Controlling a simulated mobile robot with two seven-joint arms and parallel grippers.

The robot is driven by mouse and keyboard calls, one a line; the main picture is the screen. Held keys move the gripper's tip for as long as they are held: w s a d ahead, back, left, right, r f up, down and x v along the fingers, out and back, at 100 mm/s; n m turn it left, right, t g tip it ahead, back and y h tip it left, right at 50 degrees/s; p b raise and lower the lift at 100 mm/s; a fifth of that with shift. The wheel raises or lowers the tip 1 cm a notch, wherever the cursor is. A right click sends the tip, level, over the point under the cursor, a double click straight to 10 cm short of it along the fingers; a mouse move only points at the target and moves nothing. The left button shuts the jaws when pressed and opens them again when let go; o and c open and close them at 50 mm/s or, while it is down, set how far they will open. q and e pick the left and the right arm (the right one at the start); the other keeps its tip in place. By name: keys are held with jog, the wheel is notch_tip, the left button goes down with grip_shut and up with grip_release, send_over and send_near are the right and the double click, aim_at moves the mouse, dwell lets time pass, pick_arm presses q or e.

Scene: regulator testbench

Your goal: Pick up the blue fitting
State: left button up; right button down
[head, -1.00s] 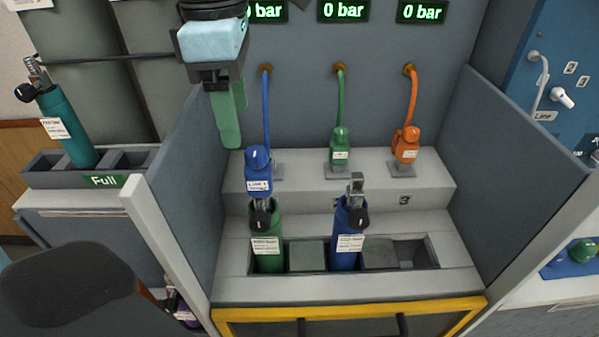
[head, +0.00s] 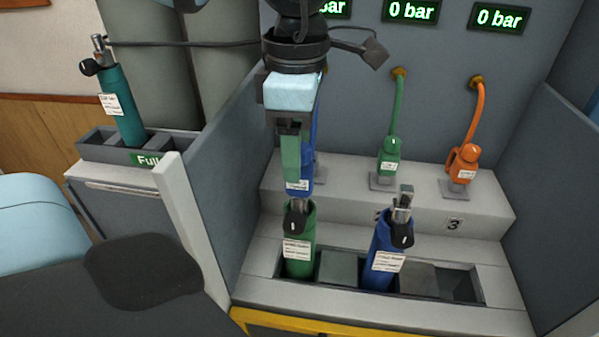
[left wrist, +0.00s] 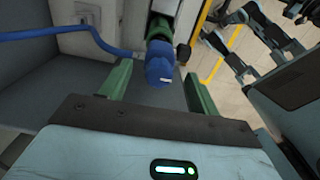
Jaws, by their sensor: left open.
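The blue fitting (head: 307,186) is at the top of the green cylinder (head: 299,246) in the bench rack, with a blue hose running from it. In the head view my left gripper (head: 291,180) hangs in front of the fitting and hides much of it. In the left wrist view the fitting (left wrist: 160,65) lies between the two green fingers of the open left gripper (left wrist: 157,82). Gaps show on both sides, and the fingers do not appear to touch it. My right gripper is not seen.
A green fitting (head: 389,155) and an orange fitting (head: 464,160) stand on holders on the rear step. A blue cylinder (head: 384,255) leans in the rack. A grey side panel (head: 222,185) stands left of the gripper. A teal cylinder (head: 124,112) sits in the Full tray.

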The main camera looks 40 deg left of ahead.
pick_arm(q)
notch_tip(320, 180, down, 4)
jog(key=shift+w+f, duration=0.15)
jog(key=shift+f, duration=0.05)
jog(key=c, duration=1.2)
jog(key=shift+r, duration=0.1)
jog(key=shift+c, duration=0.2)
notch_tip(320, 180, up, 28)
jog(key=p, duration=0.2)
jog(key=shift+p, duration=0.4)
